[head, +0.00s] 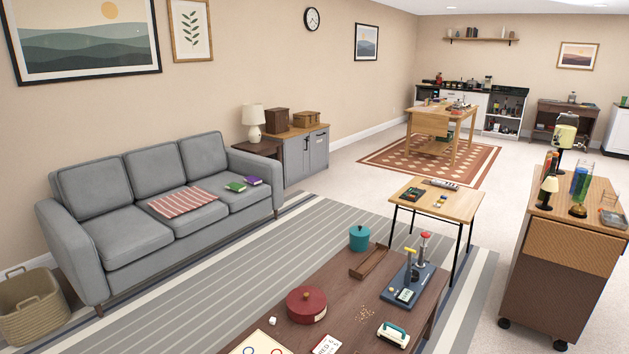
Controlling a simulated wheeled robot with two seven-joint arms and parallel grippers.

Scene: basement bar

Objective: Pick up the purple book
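The purple book (252,181) lies flat on the right seat cushion of the grey sofa (133,217), near the right armrest. A green book (236,187) lies just to its left and a little nearer, on the same cushion. From this view I cannot tell whether the two books touch. Neither of my grippers shows in the head view.
A striped rug (230,262) covers the floor before the sofa. A low brown table (335,300) holding several items stands at the front. A small wooden table (439,198) and a wheeled cabinet (555,270) stand right. A wicker basket (32,308) sits front left.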

